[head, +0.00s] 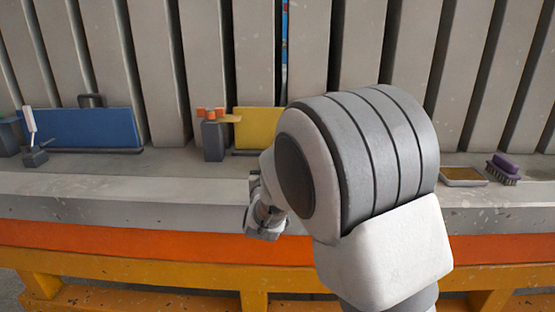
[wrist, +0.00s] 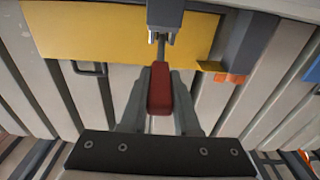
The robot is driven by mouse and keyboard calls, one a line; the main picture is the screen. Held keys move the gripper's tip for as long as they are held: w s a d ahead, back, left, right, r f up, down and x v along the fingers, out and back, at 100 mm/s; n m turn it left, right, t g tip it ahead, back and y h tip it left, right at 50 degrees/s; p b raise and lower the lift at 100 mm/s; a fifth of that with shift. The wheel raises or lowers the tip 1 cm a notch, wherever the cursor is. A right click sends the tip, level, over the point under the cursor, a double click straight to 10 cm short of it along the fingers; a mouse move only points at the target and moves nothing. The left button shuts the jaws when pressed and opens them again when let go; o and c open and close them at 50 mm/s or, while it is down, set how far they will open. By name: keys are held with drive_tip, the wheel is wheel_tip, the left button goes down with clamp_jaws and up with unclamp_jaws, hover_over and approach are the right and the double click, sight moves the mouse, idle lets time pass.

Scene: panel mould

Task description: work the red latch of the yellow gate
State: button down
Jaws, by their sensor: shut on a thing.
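The yellow gate (head: 257,128) stands upright on the grey ledge in the head view, its right part hidden behind my arm. In the wrist view the yellow gate (wrist: 110,32) fills the upper left. The red latch (wrist: 160,88) is a red grip on a thin grey rod that runs up to a grey bracket (wrist: 158,38) by the gate. My gripper (wrist: 161,76) is shut on the red latch, one finger on each side of it. My arm hides the latch in the head view.
A grey post with orange tops (head: 213,138) stands just left of the yellow gate. A blue panel (head: 82,128) and a white-handled lever (head: 32,138) are further left. A shallow tray (head: 463,176) and a purple brush (head: 503,168) lie on the ledge at right. Tall grey slabs rise behind.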

drive_tip(key=shift+f+t, duration=0.25)
drive_tip(key=shift+t, duration=0.05)
idle(0.5)
drive_tip(key=c, duration=0.6)
unclamp_jaws()
drive_tip(key=shift+c, duration=0.2)
drive_tip(key=shift+s, duration=0.15)
drive_tip(key=s+f+p, duration=0.1)
drive_tip(key=s+p, duration=0.1)
drive_tip(key=s, duration=1.5)
drive_tip(key=shift+f+p, duration=0.3)
drive_tip(key=shift+f, duration=0.1)
